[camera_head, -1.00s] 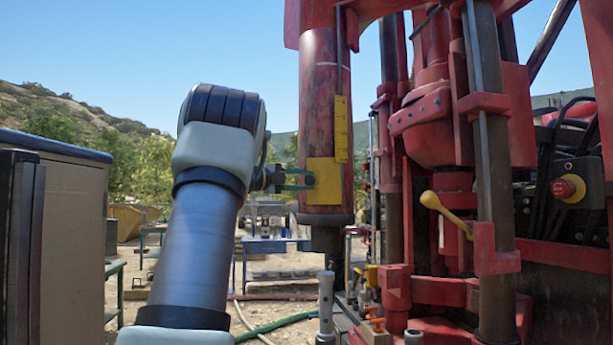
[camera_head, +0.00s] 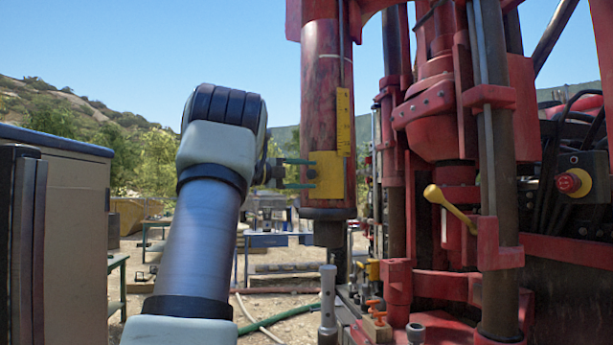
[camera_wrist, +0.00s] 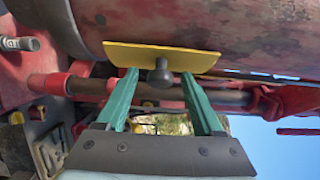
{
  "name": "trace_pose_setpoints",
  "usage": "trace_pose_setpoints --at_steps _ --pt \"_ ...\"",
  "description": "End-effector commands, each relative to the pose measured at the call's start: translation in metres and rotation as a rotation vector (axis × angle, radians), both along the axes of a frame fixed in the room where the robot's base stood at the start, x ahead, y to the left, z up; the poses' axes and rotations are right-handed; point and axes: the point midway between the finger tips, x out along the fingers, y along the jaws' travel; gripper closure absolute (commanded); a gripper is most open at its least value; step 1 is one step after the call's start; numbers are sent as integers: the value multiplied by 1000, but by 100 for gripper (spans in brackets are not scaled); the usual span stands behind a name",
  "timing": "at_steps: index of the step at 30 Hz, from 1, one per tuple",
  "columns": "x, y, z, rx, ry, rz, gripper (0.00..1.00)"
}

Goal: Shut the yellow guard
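The yellow guard (camera_head: 327,178) is a yellow plate on the side of an upright red cylinder (camera_head: 321,90); a narrow yellow strip rises from it. In the wrist view the yellow plate (camera_wrist: 200,60) shows nearly edge-on, with a dark round knob (camera_wrist: 160,76) standing out from it. My gripper (camera_head: 302,173) is beside the plate, to its left in the head view. Its two green fingers are apart, one on each side of the knob, with gaps visible; in the wrist view the gripper (camera_wrist: 159,73) holds nothing.
The red rig frame with a yellow lever (camera_head: 448,208) and a red stop button (camera_head: 572,183) stands to the right. A grey post (camera_head: 328,300) rises below the cylinder. A beige cabinet (camera_head: 75,230) stands at the left; a blue table (camera_head: 267,240) is behind.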

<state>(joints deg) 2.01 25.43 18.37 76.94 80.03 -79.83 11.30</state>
Motion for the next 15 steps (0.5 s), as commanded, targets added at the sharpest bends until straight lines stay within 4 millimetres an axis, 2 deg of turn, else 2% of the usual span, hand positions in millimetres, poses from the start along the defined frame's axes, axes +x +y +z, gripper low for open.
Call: trace_pose_setpoints --at_steps 8,15 --pt "-2 5 -1 0 -1 2 32" --pt "-19 42 -4 0 -2 6 32"
